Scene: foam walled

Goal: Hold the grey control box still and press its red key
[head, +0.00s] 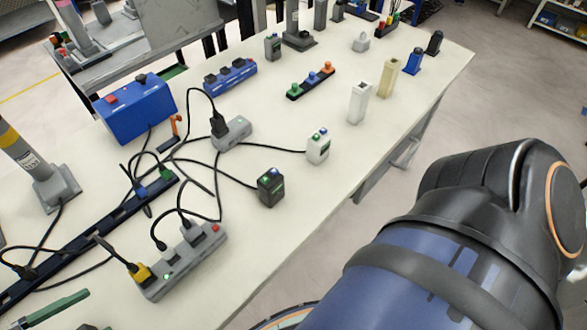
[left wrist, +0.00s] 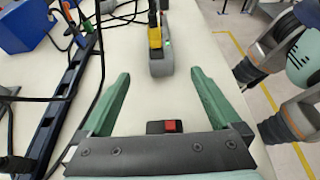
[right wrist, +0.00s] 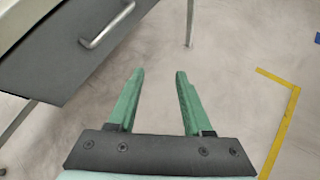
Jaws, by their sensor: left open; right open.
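A small dark grey box with a red key (left wrist: 166,127) sits between the fingers of my left gripper (left wrist: 160,85) in the left wrist view. The gripper's front plate hides its near part. The gripper is open, with a gap on both sides of the box. In the head view one green finger of my left gripper (head: 52,308) shows at the bottom left, and a dark piece (head: 87,327) beside it is mostly cut off. My right gripper (right wrist: 160,90) is open and empty, over the floor beside the table.
A light grey power strip (head: 185,260) with plugs and a red switch stands beyond the box. A blue box (head: 136,108) also has a red key. Cables cross the left of the white table (head: 290,215). A drawer handle (right wrist: 107,27) shows in the right wrist view.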

